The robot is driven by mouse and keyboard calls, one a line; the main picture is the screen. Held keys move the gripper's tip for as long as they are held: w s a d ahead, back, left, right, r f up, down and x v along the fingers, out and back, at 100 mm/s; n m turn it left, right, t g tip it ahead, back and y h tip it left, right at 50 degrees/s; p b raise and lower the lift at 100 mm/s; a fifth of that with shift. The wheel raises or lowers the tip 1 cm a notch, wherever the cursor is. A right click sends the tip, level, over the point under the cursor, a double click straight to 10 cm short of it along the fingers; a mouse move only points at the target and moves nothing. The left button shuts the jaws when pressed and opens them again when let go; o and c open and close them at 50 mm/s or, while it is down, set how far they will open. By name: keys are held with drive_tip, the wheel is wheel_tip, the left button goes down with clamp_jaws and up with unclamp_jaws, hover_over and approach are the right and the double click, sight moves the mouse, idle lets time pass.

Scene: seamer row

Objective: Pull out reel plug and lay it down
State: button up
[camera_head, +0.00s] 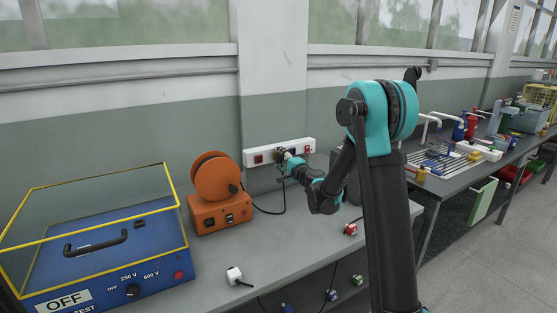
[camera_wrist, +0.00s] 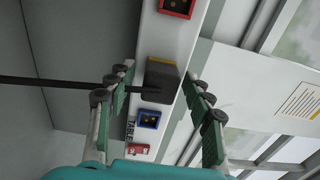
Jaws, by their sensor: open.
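The dark reel plug (camera_wrist: 161,77) sits in the white socket strip (camera_wrist: 190,45), and its black cable runs off to the left in the wrist view. My gripper (camera_wrist: 160,72) is open, with one finger on each side of the plug; I cannot tell whether either finger touches it. In the head view, my gripper (camera_head: 284,160) is at the wall-mounted socket strip (camera_head: 300,147) and largely hides the plug. The orange cable reel (camera_head: 215,180) stands on the bench, with a black cable looping from it towards the strip.
A blue test box (camera_head: 95,245) with a yellow-framed clear cover stands at the left.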

sight(281, 159)
drive_tip(key=shift+c, duration=0.4)
clamp_jaws()
drive_tip(key=shift+s, duration=0.1)
drive_tip(key=shift+v, duration=2.95)
